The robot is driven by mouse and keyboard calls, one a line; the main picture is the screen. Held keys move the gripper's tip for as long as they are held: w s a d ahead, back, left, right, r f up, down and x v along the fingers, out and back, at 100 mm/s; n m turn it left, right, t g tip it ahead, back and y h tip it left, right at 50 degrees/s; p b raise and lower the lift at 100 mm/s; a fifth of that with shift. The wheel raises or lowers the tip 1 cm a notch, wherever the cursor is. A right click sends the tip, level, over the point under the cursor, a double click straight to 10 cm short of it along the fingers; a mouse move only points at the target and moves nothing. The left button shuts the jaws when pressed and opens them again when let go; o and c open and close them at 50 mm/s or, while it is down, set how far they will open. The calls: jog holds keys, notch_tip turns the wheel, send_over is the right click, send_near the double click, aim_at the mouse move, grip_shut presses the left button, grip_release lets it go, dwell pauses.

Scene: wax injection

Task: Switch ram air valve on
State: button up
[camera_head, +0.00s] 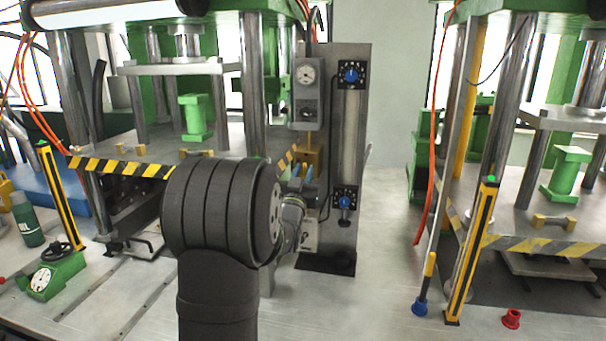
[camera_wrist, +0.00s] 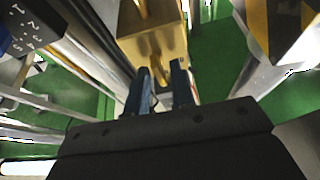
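A brass valve block (camera_head: 311,158) sits below a grey gauge unit on the upright panel in the head view. In the wrist view the block (camera_wrist: 152,34) is close ahead, with a small brass lever (camera_wrist: 160,74) at its lower edge. No label shows that it is the ram air valve. My gripper (camera_head: 302,172) is just below the block, with two blue fingers. In the wrist view the fingers (camera_wrist: 164,72) stand apart, one on each side of the lever's end, with a gap between them. Whether either touches the lever cannot be told. My dark wrist hides part of the panel's lower area.
The panel (camera_head: 350,215) carries an upper blue knob (camera_head: 351,74) and a lower blue knob (camera_head: 344,201). A gauge unit (camera_head: 308,94) hangs above the block. Green presses with steel columns stand on both sides. An open strip of bench (camera_head: 385,245) lies right of the panel.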

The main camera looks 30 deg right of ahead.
jog(key=shift+o, duration=0.4)
jog(key=v, duration=1.7)
jog(key=shift+a+f, duration=0.15)
jog(key=shift+f, duration=0.05)
jog(key=x, duration=1.7)
jog(key=shift+r, duration=0.2)
